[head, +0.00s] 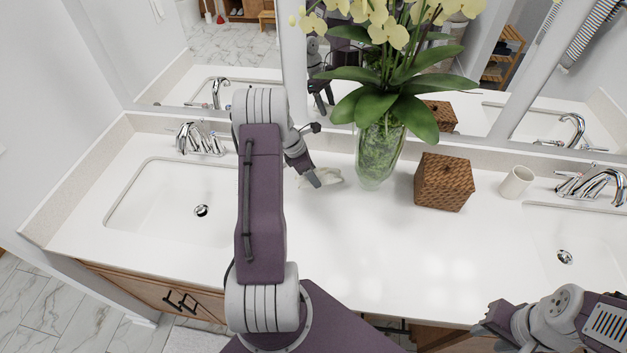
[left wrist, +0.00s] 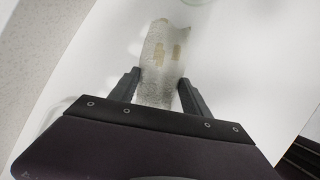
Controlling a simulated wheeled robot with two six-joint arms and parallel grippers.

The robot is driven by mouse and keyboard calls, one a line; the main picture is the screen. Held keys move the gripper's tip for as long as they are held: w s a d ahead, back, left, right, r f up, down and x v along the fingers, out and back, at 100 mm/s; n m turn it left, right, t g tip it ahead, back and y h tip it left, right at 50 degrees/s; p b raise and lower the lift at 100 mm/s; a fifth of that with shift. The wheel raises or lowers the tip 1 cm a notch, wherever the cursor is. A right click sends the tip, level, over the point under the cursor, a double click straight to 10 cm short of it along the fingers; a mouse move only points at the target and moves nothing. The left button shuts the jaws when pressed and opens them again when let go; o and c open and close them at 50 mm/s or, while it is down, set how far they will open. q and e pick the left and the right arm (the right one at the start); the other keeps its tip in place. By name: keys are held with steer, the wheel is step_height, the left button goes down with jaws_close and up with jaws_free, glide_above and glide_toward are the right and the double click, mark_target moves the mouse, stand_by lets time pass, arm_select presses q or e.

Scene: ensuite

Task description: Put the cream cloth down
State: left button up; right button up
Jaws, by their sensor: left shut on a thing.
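The cream cloth (head: 324,178) shows as a small crumpled pale patch on or just above the white counter, left of the vase. In the left wrist view the cloth (left wrist: 161,62) is a pale, textured strip with tan patches between the fingers. My left gripper (head: 314,180) reaches over the counter and is shut on the cloth; in the left wrist view the gripper (left wrist: 159,86) has a finger at each side of it. My arm hides part of the counter. My right gripper (head: 488,326) is at the lower right, its finger opening not clear.
A glass vase (head: 381,155) with an orchid stands close right of the cloth. A woven box (head: 444,182) and a white cup (head: 516,182) stand farther right. Sinks lie left (head: 165,200) and right (head: 585,240). The counter (head: 400,255) is clear in front of the vase. Mirrors line the back.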

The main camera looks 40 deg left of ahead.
arm_select(q)
steer(key=shift+s+d+f, duration=0.15)
steer(key=shift+s+f, duration=0.05)
steer(key=shift+f, duration=0.4)
steer(key=shift+s+d+f, duration=0.15)
steer(key=shift+f, duration=0.8)
steer(key=shift+w+a+f, duration=0.15)
steer(key=shift+w+a, duration=0.05)
steer(key=o, duration=1.2)
steer(key=shift+s+d, duration=0.1)
steer(key=shift+d, duration=0.05)
